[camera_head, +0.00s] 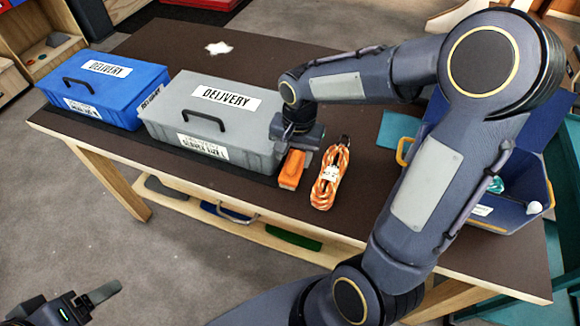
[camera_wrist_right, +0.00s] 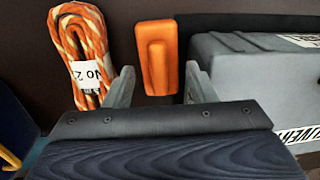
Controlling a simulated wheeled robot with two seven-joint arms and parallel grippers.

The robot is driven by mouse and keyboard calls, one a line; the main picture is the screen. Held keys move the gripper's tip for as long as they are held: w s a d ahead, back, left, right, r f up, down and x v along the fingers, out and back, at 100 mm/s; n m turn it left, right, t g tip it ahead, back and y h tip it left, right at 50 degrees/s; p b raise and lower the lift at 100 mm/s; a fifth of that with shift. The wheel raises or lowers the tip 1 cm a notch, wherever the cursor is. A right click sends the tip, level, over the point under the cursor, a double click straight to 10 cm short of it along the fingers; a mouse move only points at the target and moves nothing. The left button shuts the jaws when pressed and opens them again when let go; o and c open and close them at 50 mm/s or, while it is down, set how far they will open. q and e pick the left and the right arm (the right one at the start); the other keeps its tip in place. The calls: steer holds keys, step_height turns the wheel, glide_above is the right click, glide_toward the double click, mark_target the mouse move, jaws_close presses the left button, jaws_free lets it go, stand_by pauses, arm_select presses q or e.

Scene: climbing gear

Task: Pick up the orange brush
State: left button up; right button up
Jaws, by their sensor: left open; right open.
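The orange brush (camera_head: 291,170) lies on the dark tabletop, just right of the grey delivery case. In the right wrist view the brush (camera_wrist_right: 156,57) shows as an orange block with a raised middle. My right gripper (camera_head: 299,146) is above the table at the brush, its fingers mostly hidden in the head view. In the wrist view my right gripper (camera_wrist_right: 159,70) is open and empty, with the brush lying between and beyond the fingertips. My left gripper (camera_head: 64,303) is open and empty, low at the bottom left, away from the table.
A coiled orange-and-white rope (camera_head: 329,177) with a paper tag lies close right of the brush. The grey case (camera_head: 225,105) is close on the left, with a blue case (camera_head: 103,86) beyond it. An open blue box (camera_head: 516,215) stands at the right, partly behind my arm.

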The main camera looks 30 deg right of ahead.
mark_target(294, 159)
steer(key=f, duration=0.5)
steer(key=shift+w+d, duration=0.2)
steer(key=shift+w, duration=0.15)
steer(key=c, duration=0.7)
steer(key=shift+o, duration=0.2)
steer(key=shift+r, duration=0.15)
